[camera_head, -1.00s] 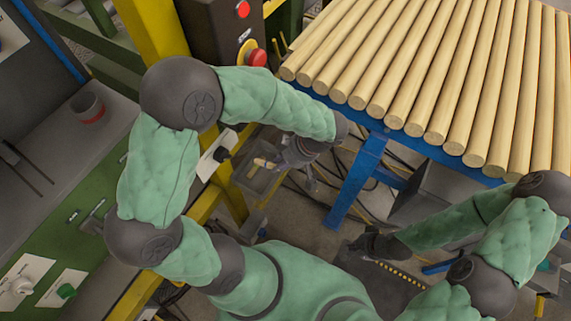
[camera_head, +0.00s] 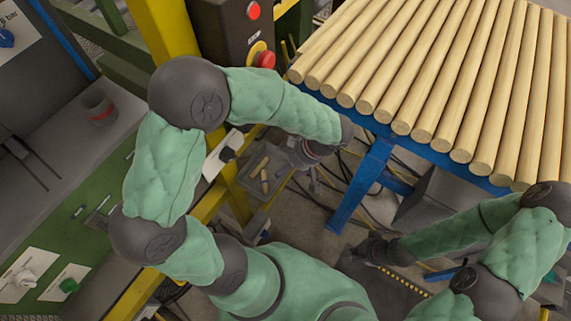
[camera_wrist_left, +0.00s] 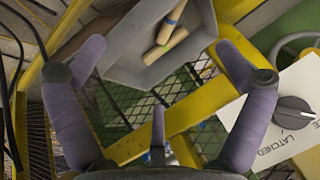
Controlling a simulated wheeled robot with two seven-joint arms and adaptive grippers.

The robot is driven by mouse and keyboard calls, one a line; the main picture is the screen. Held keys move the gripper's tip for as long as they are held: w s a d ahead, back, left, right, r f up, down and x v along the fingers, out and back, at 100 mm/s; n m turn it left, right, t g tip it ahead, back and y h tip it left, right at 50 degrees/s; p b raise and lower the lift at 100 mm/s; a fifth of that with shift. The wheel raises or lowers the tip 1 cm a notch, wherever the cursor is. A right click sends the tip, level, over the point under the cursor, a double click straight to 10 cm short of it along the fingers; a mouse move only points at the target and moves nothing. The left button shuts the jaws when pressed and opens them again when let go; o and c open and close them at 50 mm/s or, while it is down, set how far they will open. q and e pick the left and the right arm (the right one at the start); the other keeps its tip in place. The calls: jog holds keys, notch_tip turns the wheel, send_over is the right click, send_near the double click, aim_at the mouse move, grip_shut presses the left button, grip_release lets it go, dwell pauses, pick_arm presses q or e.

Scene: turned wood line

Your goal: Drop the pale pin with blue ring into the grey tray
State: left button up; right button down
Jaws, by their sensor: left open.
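The pale pin with a blue ring (camera_wrist_left: 173,18) lies in the grey tray (camera_wrist_left: 127,69), at the top of the left wrist view, with its upper end cut off by the picture edge. Another pale pin (camera_wrist_left: 166,46) with a darker ring lies beside it. In the head view the tray (camera_head: 248,190) stands beside the yellow frame with pale pieces inside; their rings are too small to tell. My left gripper (camera_wrist_left: 160,58) is open and empty, its purple fingers spread near the tray. My right gripper (camera_head: 368,250) is low in the head view; its fingers are too dark to read.
A yellow post and rail (camera_wrist_left: 180,115) run beside the tray. A panel with a dark knob (camera_wrist_left: 292,112) is at right in the wrist view. A blue-framed rack of wooden rods (camera_head: 430,100) fills the upper right of the head view. Cables lie on the floor below.

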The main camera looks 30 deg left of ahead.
dwell(0.7)
pick_arm(q)
jog(key=v, duration=1.2)
jog(key=shift+r, duration=0.1)
jog(key=p+v, duration=0.6)
jog(key=v, duration=0.3)
jog(key=shift+p, duration=0.4)
dwell(0.9)
dwell(0.5)
